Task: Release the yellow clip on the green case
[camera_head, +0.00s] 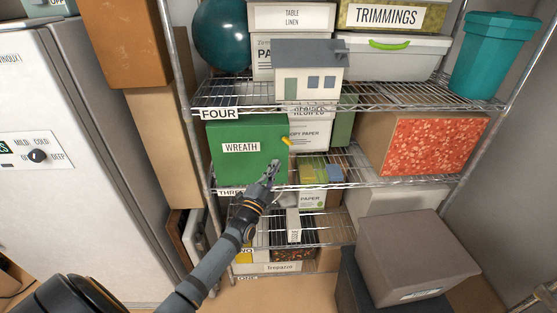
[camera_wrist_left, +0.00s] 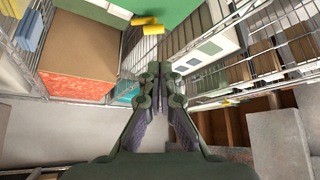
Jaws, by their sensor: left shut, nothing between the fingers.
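The green case (camera_head: 232,168), labelled WREATH, stands on the wire shelf above the THREE tag. Its yellow clip (camera_head: 286,141) sticks out at the upper right edge of its front. In the left wrist view the yellow clip (camera_wrist_left: 145,20) shows at the top against the green case (camera_wrist_left: 185,10). My left gripper (camera_head: 273,167) is shut and empty, in front of the case's lower right corner and below the clip. In the left wrist view its fingertips (camera_wrist_left: 166,70) are together, apart from the clip. My right gripper is not in view.
A box with a red patterned front (camera_head: 436,148) stands to the right on the same shelf. A green-and-yellow paper box (camera_head: 312,172) sits behind my gripper. A grey box (camera_head: 415,250) stands lower right, and a white fridge (camera_head: 85,190) at left. Wire shelf edges run above and below.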

